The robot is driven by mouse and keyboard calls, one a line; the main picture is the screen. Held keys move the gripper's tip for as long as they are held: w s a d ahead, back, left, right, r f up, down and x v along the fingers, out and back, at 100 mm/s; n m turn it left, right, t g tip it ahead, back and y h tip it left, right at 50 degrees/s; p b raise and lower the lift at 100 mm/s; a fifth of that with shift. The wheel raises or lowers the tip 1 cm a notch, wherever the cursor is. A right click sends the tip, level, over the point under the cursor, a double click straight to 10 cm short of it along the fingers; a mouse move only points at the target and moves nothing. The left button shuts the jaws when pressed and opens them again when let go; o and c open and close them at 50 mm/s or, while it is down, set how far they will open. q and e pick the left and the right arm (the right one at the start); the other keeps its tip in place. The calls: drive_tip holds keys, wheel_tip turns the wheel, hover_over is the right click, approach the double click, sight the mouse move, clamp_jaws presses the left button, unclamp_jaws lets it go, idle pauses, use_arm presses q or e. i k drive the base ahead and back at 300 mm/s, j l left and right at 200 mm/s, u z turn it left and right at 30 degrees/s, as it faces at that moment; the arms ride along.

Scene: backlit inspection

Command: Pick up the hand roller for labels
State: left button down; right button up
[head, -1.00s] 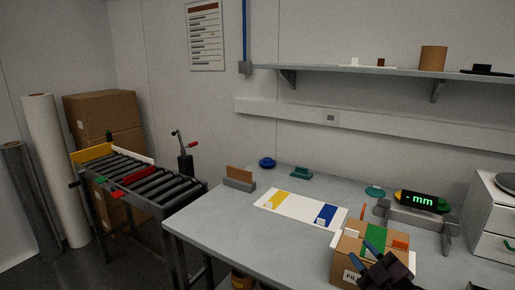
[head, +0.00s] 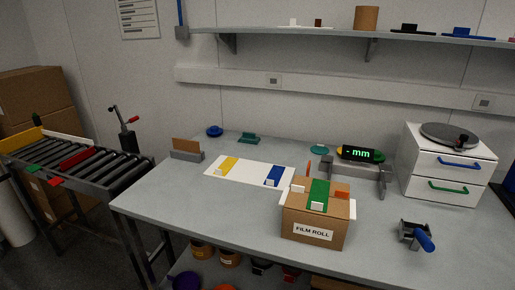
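A small tool with a grey frame, a dark middle and a blue handle (head: 424,241) lies on the right part of the grey workbench (head: 190,200) in the head view. It looks like the hand roller, though its roller is too small and dark to make out surely. Its handle points toward the lower right. It stands free, to the right of the cardboard box. Neither of my grippers is in the head view.
A cardboard box marked FILM ROLL (head: 317,231) stands left of the tool. Behind are a gauge with a lit mm display (head: 358,153) on a grey stand and a white drawer unit (head: 447,172). A white sheet (head: 250,174) lies left. Bench around the tool is clear.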

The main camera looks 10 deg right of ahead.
sight(423, 237)
drive_tip(key=k+z, duration=0.1)
drive_tip(key=z, duration=1.45)
